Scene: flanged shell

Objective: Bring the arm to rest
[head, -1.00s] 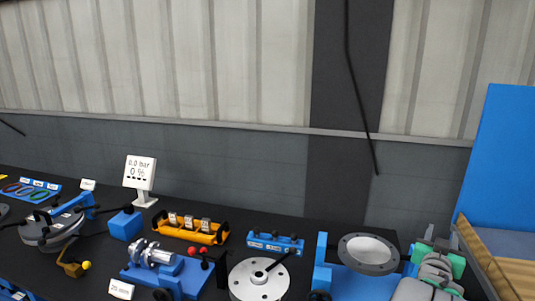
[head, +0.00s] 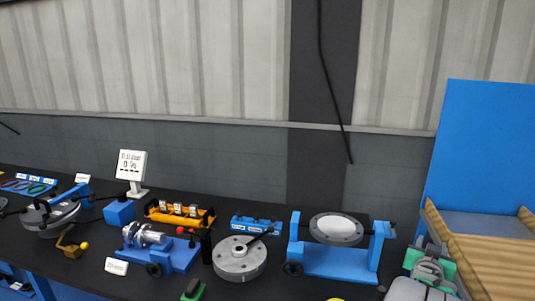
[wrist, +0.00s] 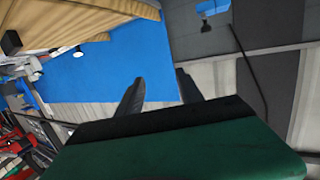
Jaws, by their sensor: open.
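My arm (head: 428,272), grey with a green part, shows at the lower right of the head view, in front of the blue stand and the slatted wooden piece. My gripper's two dark fingers (wrist: 160,78) show in the wrist view, apart, with nothing between them. They point toward a blue panel and the pale corrugated wall. The green and black gripper body fills the bottom of that view. I cannot make out the fingers in the head view.
A dark bench carries a grey flanged disc (head: 240,262), a blue stand with a ring (head: 336,230), an orange rack (head: 180,214) and a display (head: 131,165). A tall blue panel (head: 484,150) stands behind the slatted wooden piece (head: 480,255) at right.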

